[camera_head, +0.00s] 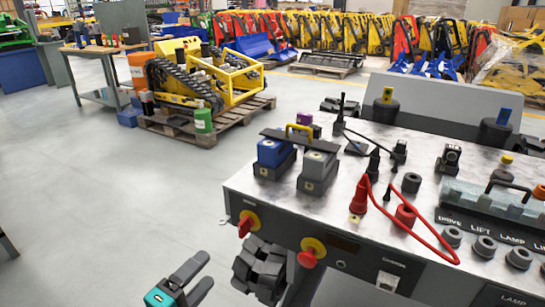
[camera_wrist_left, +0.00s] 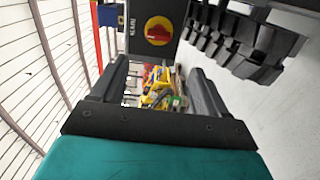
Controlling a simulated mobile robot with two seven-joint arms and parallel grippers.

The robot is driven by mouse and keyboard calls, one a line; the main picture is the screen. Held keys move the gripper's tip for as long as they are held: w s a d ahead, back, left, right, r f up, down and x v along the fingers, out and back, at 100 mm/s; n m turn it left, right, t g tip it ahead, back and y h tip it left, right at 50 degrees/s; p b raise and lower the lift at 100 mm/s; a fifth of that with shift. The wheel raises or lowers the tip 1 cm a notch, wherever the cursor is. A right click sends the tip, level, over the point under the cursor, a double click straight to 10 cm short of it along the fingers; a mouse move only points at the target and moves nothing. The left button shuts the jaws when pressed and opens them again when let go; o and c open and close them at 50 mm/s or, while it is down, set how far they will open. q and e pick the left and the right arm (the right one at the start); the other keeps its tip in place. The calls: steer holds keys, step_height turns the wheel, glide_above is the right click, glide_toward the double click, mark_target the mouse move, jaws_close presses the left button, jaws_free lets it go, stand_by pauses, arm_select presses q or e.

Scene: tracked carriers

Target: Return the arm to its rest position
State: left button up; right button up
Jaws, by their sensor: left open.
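My left gripper (camera_head: 206,270) is at the bottom of the head view, left of and below the front edge of the workbench (camera_head: 330,215). Its two dark fingers are apart with nothing between them, and its body is teal. In the left wrist view its fingers (camera_wrist_left: 158,70) also stand apart and empty, with only distant floor and machinery seen between them. It appears apart from the bench. My right gripper does not show in either view.
The bench front carries a red knob on yellow (camera_head: 249,222), a second red knob (camera_head: 309,253) and dark blocks (camera_head: 260,270) near my left gripper. Battery-like blocks, plugs and a red cable (camera_head: 420,238) lie on top. Grey floor (camera_head: 100,210) left of the bench is open.

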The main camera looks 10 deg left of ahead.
arm_select(q)
steer(key=s+d+f+m+g+y, duration=0.3)
steer(key=s+d+f+m+g, duration=0.45)
steer(key=m, duration=0.85)
steer(key=s+a+r+t+y+p, duration=0.1)
steer(key=s+a+r+p, duration=0.2)
steer(key=r+p, duration=0.5)
steer(key=a+p, duration=0.1)
steer(key=p, duration=0.5)
steer(key=shift+a+r, duration=0.15)
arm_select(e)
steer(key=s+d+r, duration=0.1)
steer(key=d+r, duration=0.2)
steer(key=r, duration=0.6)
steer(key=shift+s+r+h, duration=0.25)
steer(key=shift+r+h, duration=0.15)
arm_select(q)
steer(key=shift+s, duration=0.1)
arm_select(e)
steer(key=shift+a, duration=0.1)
